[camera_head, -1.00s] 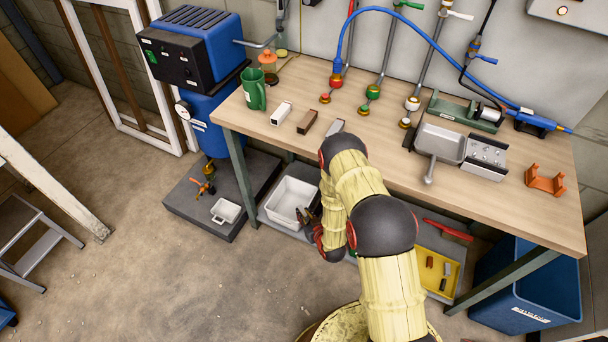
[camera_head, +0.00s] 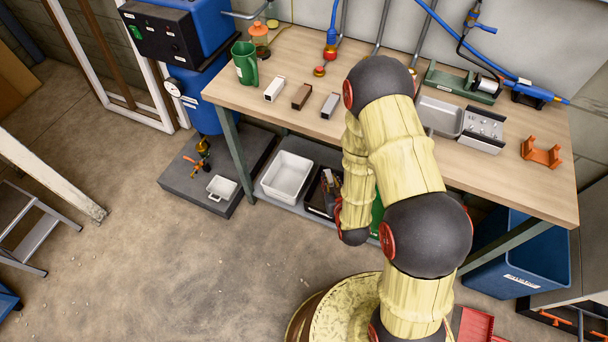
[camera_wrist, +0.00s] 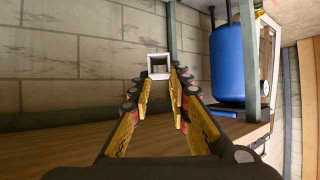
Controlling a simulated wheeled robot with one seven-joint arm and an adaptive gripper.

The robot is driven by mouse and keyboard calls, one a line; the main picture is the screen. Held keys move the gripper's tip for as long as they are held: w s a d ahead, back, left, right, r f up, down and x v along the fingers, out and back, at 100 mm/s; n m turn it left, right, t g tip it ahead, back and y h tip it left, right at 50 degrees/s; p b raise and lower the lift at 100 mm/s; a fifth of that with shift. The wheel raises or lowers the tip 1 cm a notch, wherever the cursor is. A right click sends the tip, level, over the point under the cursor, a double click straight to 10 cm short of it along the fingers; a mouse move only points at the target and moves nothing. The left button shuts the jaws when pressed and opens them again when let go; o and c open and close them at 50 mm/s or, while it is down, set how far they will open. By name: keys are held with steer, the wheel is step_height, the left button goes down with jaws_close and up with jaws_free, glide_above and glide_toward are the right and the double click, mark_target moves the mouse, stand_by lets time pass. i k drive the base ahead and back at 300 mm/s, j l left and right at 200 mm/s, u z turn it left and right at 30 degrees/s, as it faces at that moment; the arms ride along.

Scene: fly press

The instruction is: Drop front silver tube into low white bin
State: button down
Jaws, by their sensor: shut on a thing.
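My gripper (camera_head: 331,182) is low in front of the bench, over a dark tray and to the right of the low white bin (camera_head: 287,177). In the wrist view, my gripper (camera_wrist: 160,80) is shut on a pale, square-ended hollow tube (camera_wrist: 159,63), seen nearly end-on between the fingertips. I take it to be the silver tube. The white bin stands empty on the lower shelf. In the head view the held tube is small and hard to make out, and my arm hides part of the shelf.
A small white tray (camera_head: 222,187) sits on a dark platform left of the bin. The bench leg (camera_head: 236,155) and top edge are close. Floor in front is clear.

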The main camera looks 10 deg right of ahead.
mark_target(280, 184)
steer(key=j+z, duration=0.15)
steer(key=z, duration=0.3)
steer(key=i+j+z, duration=0.1)
steer(key=z, duration=0.4)
steer(key=j+z, duration=0.3)
steer(key=z, duration=0.15)
steer(key=j+z, duration=0.2)
steer(key=z, duration=0.25)
steer(key=k+j+z, duration=0.2)
steer(key=j, duration=0.3)
steer(key=k+j+z, duration=0.15)
steer(key=j, duration=0.3)
steer(key=k+j+z, duration=0.2)
steer(key=j, duration=0.25)
steer(key=k+j+z, duration=0.15)
steer(key=j, duration=0.3)
steer(key=k+j+z, duration=0.2)
steer(key=k+j, duration=0.2)
steer(key=j, duration=0.15)
steer(key=k+j, duration=0.2)
steer(key=j, duration=0.2)
steer(key=i, duration=0.05)
